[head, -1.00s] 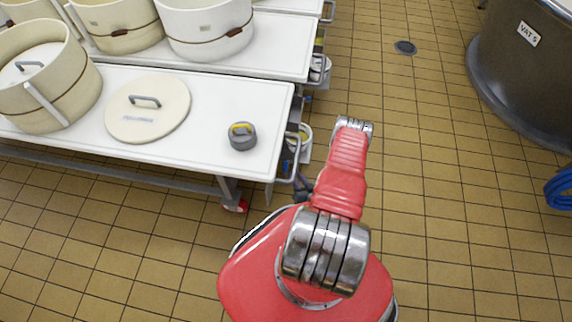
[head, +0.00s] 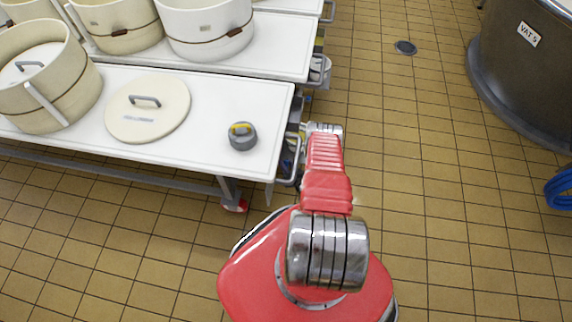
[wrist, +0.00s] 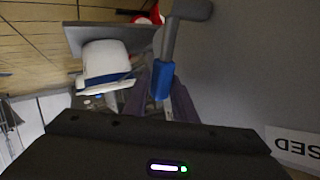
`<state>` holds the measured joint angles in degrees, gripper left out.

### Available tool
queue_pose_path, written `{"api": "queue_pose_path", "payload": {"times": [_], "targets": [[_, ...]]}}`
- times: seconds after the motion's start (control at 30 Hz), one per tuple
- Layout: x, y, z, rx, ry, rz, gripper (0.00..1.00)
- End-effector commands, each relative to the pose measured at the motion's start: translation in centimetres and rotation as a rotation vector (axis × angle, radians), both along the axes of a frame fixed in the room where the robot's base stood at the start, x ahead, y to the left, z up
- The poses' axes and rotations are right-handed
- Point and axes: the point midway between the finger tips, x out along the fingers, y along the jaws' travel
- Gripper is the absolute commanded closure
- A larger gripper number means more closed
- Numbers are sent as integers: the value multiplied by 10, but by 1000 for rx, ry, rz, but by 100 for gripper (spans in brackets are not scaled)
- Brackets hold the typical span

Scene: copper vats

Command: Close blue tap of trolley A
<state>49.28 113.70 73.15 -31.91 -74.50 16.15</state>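In the wrist view a blue tap handle (wrist: 162,80) hangs on a grey stem near the middle. My gripper (wrist: 163,102) shows as two dark fingers, one on each side of the handle's lower end; they look apart, and I cannot tell whether they touch it. The dark gripper body covers the bottom of the view. In the head view my arm reaches to the right end of the near white trolley (head: 210,85); the gripper and tap are hidden there. No trolley letter is readable.
A sign (wrist: 295,148) ending "SED" shows upside down at right. The trolley carries a round lid (head: 148,118), a grey-yellow weight (head: 242,136) and a mould (head: 70,88). VAT 5 (head: 520,80) stands right; the floor between is clear.

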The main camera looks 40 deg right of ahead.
Motion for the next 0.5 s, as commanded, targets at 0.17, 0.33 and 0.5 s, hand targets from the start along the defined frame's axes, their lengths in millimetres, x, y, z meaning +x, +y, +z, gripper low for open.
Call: {"api": "queue_pose_path", "payload": {"times": [0.17, 0.33, 0.5], "targets": [[0, 0, 0, 0, 0, 0, 75], [0, 0, 0, 0, 0, 0, 87], [0, 0, 0, 0, 0, -1, 99]]}}
